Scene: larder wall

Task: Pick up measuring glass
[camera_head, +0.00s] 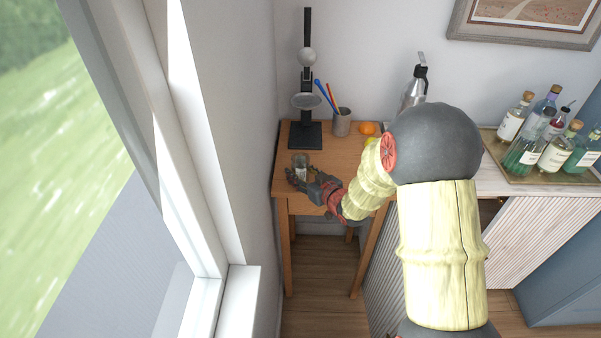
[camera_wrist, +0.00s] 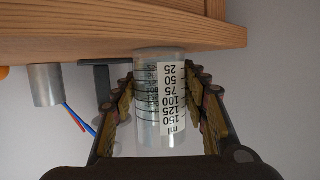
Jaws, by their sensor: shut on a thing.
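The measuring glass (camera_wrist: 160,105) is a clear cylinder with a white scale label marked in ml. In the wrist view, which appears upside down, it is between the two fingers of my gripper (camera_wrist: 162,115), which is shut on it. Its base is at or very close to the wooden table top (camera_wrist: 90,45); I cannot tell whether it touches. In the head view the glass (camera_head: 301,161) shows small at the table's left side, partly hidden by my gripper (camera_head: 302,177).
A black stand (camera_head: 305,135) with a round dish is behind the glass. A grey cup (camera_head: 341,123) with colored sticks, an orange fruit (camera_head: 367,128) and a steel flask (camera_head: 413,90) are further right. A tray (camera_head: 540,180) of bottles is at far right. The wall and window are close on the left.

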